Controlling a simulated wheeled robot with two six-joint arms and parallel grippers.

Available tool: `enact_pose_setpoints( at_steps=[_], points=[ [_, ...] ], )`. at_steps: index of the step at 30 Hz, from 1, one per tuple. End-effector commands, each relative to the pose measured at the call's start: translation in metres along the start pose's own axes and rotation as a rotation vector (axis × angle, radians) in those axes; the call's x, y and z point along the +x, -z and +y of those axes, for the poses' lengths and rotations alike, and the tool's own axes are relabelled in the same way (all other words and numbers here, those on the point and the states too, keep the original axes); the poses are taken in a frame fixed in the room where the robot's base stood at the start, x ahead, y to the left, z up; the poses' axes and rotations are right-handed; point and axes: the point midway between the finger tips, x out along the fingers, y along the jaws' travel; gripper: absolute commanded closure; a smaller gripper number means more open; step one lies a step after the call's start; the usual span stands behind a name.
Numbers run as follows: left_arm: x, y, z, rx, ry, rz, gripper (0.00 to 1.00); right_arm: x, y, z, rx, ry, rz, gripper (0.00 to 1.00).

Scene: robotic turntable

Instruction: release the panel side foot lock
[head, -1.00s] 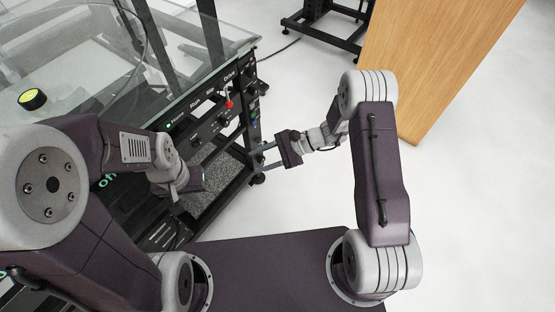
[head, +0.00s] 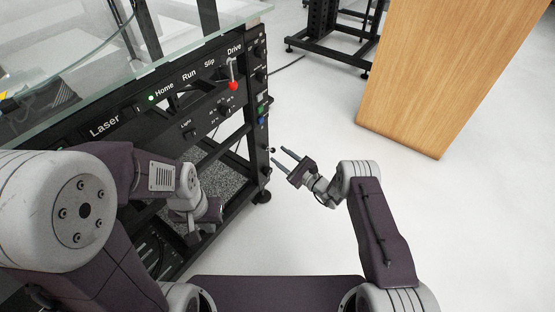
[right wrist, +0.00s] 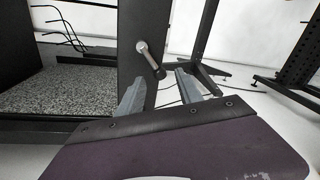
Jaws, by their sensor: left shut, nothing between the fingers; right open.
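The black turntable frame with its labelled control panel (head: 170,95) stands at the left in the head view.
A black foot (head: 263,197) stands under the frame's near corner. A red-knobbed lever (head: 233,84) sticks out of the panel. A wooden block (head: 450,70) and a black stand (head: 335,40) are behind.

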Motion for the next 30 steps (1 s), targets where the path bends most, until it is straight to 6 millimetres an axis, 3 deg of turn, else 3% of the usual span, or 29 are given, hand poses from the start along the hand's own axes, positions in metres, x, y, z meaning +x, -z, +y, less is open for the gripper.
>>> enact_pose_setpoints(
  at_steps=[1,5,13,18,30],
  points=[
    [0.011,-0.001,0.0,0.0,0.0,0.0,1.0,0.008,0.004,0.003,-0.003,-0.003,-0.003,0.58],
    [0.016,-0.002,0.0,0.0,0.0,0.0,1.0,0.021,0.002,0.001,-0.001,-0.001,0.0,0.58],
    [0.015,-0.002,0.0,0.0,0.0,0.0,1.0,0.023,-0.001,0.0,0.0,-0.001,0.001,0.58],
    [0.015,-0.002,0.0,0.0,0.0,0.0,1.0,0.023,0.0,0.0,0.001,-0.001,0.001,1.0],
    [0.016,-0.002,0.0,0.0,0.0,0.0,1.0,0.024,-0.001,-0.003,-0.065,0.003,-0.009,1.0]
  ],
)
